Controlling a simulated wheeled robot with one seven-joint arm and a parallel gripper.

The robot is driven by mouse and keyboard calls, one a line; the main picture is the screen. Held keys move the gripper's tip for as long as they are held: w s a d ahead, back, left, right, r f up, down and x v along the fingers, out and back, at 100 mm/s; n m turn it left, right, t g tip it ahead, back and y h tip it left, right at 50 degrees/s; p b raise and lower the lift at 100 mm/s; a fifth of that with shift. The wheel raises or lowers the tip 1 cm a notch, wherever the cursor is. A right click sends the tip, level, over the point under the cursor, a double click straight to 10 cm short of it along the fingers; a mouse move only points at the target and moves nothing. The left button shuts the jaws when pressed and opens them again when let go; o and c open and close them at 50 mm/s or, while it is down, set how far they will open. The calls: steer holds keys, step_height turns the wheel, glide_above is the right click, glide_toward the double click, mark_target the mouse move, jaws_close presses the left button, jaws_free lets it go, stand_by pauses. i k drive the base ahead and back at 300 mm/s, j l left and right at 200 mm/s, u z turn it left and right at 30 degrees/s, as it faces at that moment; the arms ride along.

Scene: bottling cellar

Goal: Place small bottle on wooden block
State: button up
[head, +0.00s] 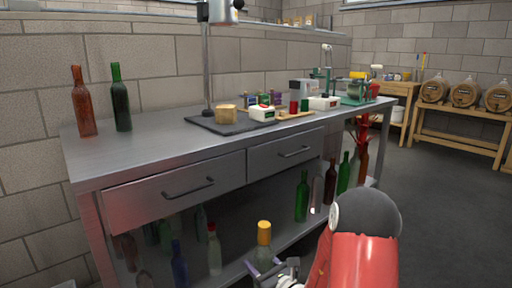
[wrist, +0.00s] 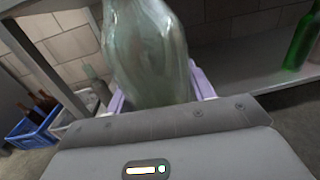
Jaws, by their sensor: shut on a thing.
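A small clear glass bottle with a yellow-orange cap (head: 264,234) is held in front of the workbench, low, at about the height of its lower shelf. Its clear body (wrist: 148,50) fills the upper middle of the wrist view. My gripper (head: 272,268) is shut on this bottle, with its pale purple fingers on either side of the glass in the wrist view (wrist: 158,92). The bottle's lower part is hidden in the head view. A small wooden block (head: 226,115) sits on the dark mat on the benchtop, farther back and higher than my gripper.
The metal workbench (head: 150,150) has two drawers. On it, a dark mat (head: 205,124) carries a stand pole, and a white device (head: 262,114) is near the block. Brown and green bottles (head: 121,100) stand at the left. Several bottles stand on the lower shelf. A blue crate (wrist: 35,130) is on the floor.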

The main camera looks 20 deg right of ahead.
mark_target(226, 107)
steer(key=i+z, duration=0.15)
steer(key=z, duration=0.2)
steer(key=i+j+z, duration=0.15)
steer(key=z, duration=0.2)
steer(key=i+j+z, duration=0.1)
steer(key=z, duration=0.2)
steer(key=i, duration=0.05)
